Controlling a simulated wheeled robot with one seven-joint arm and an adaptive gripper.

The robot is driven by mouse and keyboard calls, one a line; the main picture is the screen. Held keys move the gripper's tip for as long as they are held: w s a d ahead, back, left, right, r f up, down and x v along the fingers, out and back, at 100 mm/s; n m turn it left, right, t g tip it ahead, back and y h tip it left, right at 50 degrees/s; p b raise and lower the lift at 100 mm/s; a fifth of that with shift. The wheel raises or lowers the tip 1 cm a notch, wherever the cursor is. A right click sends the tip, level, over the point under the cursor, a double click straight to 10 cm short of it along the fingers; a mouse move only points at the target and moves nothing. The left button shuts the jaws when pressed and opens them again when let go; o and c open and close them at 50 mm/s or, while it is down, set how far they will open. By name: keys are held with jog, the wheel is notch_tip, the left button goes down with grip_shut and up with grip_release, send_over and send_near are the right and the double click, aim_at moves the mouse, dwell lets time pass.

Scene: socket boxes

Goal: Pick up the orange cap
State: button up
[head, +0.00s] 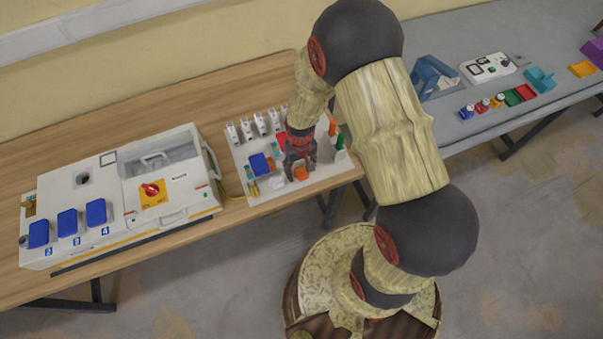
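The orange cap (301,174) is a small orange piece near the front of a light grey board (330,172) on the wooden table. My gripper (300,168) points down right over it. Its dark fingers look spread, one on each side, with the cap just below and between the tips. I cannot tell whether the fingers touch the cap. My gripper hides part of the board behind it.
The board also carries a blue cap (259,163), a white piece (277,182), several white sockets (261,124) and upright orange (333,127) and green pieces (340,142). A large white box (120,195) stands left. A grey table (470,50) is at right.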

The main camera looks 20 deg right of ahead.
jog(key=c, duration=0.8)
jog(key=shift+o, duration=0.2)
jog(key=shift+r, duration=0.15)
